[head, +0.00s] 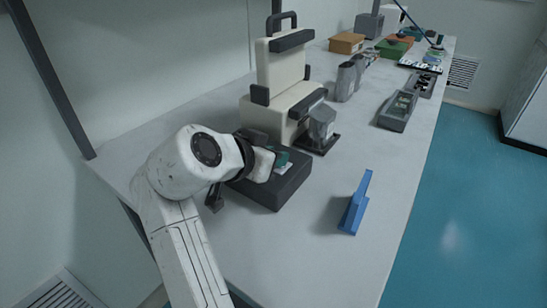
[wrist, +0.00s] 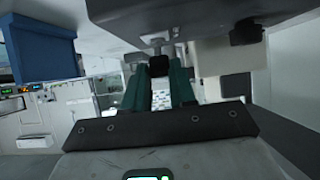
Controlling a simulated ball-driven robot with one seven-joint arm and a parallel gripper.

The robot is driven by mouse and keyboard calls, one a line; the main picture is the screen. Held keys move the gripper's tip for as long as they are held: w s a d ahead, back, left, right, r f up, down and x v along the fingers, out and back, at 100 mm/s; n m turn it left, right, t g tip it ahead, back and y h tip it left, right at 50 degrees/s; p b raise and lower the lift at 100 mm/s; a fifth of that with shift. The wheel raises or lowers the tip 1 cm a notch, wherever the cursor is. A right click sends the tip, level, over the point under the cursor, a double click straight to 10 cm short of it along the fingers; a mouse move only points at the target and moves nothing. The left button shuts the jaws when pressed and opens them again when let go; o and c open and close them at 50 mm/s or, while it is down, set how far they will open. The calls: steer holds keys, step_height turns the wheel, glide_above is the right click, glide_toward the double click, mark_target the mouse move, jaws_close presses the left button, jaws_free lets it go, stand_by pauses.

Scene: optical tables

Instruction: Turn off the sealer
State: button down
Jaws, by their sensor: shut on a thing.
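The sealer is most likely the cream machine (head: 282,68) with dark grey handles and corners, standing upright on the table in the head view. A low dark grey block (head: 285,190) lies in front of it, partly covered by my arm. My gripper (head: 281,160) is low over this block, its teal fingers just showing. In the wrist view, the teal fingers (wrist: 159,72) are close together around a small dark part (wrist: 158,64) at their tips. I cannot tell for sure whether this part is a switch. Cream surfaces (wrist: 232,58) show to the right of the fingers.
A blue angled stand (head: 355,205) stands to the right; it also shows in the wrist view (wrist: 45,52). A grey container (head: 321,125) stands beside the machine. Grey trays (head: 397,112) and an orange-brown box (head: 347,43) lie farther back. The near right tabletop is clear.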

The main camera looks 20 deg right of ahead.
steer(key=shift+a+f, duration=0.1)
stand_by(0.3)
steer(key=c, duration=0.9)
jaws_free()
steer(key=v, duration=1)
steer(key=shift+s+a, duration=0.25)
steer(key=shift+a, duration=0.05)
